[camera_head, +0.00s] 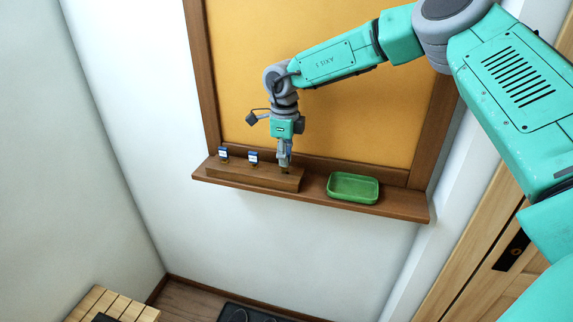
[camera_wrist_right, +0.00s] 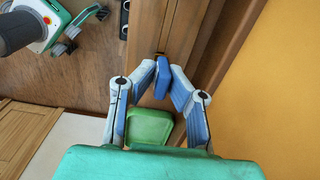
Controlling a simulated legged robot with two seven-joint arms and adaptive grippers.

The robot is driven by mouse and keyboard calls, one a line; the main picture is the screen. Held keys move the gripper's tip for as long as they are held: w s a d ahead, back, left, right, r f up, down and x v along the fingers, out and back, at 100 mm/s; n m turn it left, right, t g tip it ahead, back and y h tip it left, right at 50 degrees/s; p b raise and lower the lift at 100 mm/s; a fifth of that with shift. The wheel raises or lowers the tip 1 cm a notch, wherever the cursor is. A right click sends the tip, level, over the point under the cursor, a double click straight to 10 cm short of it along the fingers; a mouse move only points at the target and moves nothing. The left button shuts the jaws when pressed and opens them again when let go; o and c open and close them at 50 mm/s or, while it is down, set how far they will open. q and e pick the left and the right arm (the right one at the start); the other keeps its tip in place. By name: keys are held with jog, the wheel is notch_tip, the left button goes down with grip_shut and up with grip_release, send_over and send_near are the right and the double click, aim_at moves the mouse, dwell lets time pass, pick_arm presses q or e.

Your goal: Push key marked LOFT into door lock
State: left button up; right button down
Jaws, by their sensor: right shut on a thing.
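My right gripper (camera_head: 284,160) reaches down to the right end of a wooden key block (camera_head: 240,175) on the wall shelf. In the right wrist view its fingers (camera_wrist_right: 162,82) are shut on a blue-tagged key (camera_wrist_right: 162,77); I cannot read its marking. The key's lower part seems to be at the block, but whether it is still seated there I cannot tell. Two more keys with blue and white tags, the left (camera_head: 223,153) and the middle (camera_head: 252,157), stand upright in the block. The door lock (camera_head: 512,250) is a dark plate on the wooden door at the right. My left gripper is out of view.
A green tray (camera_head: 353,188) sits on the shelf (camera_head: 405,207) right of the block; it also shows in the right wrist view (camera_wrist_right: 150,126). An orange board in a wooden frame (camera_head: 205,80) backs the shelf. A slatted wooden item (camera_head: 125,305) stands at lower left.

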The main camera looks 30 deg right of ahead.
jog(key=shift+s+d+r+p, duration=0.1)
jog(key=shift+r+p, duration=0.65)
jog(key=shift+r, duration=0.2)
jog(key=shift+r+p, duration=1)
jog(key=shift+r, duration=0.15)
notch_tip(320, 180, up, 4)
jog(key=p, duration=0.4)
